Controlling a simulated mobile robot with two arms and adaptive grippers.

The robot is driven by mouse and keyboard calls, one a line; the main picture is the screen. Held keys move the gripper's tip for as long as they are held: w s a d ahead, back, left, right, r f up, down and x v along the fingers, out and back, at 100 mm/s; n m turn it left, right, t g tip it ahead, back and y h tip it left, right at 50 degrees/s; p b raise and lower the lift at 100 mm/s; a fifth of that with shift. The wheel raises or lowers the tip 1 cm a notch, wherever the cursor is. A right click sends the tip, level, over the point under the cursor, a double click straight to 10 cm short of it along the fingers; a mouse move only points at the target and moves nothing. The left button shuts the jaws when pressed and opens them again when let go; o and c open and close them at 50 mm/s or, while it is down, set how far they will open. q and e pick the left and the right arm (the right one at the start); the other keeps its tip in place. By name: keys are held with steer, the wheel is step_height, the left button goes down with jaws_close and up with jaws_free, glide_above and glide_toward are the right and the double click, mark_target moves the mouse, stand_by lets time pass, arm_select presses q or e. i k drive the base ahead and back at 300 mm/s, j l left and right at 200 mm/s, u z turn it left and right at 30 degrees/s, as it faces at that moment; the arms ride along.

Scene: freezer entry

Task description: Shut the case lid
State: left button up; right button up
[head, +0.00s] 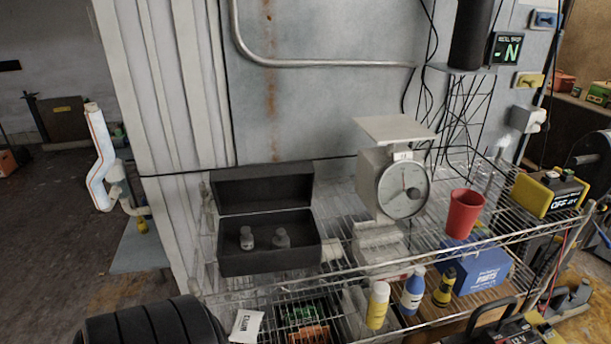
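The dark grey case (270,261) stands on the wire shelf, left of the scale. Its lid (263,187) is open and stands up at the back, leaning near the grey wall panel. Two small grey bottles stand inside the case, a left one (247,239) and a right one (282,238). The front wall of the case hides their lower parts. Nothing lies across the case opening. Neither of my grippers shows in the head view.
A dial scale (402,188) stands right of the case, with a red cup (464,213) farther right. Yellow (377,305), blue (413,291) and dark (445,287) bottles stand in front, lower right. A black ribbed cylinder (150,325) lies at the lower left.

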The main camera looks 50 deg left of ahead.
mark_target(262, 187)
steer(key=k+j+z, duration=0.15)
steer(key=j, duration=0.3)
steer(key=k+j+z, duration=0.1)
steer(key=j, duration=0.35)
steer(key=k+j+z, duration=0.15)
steer(key=j, duration=0.25)
steer(key=k+j+z, duration=0.1)
steer(key=j, duration=0.3)
steer(key=k+j+z, duration=0.25)
steer(key=k+j, duration=0.2)
steer(key=j, duration=0.25)
steer(key=k+j, duration=0.25)
steer(key=j, duration=0.2)
steer(key=k+j, duration=0.25)
steer(key=j, duration=0.2)
steer(key=k+j, duration=0.25)
steer(key=j, duration=0.2)
steer(key=k+j, duration=0.3)
steer(key=j, duration=0.15)
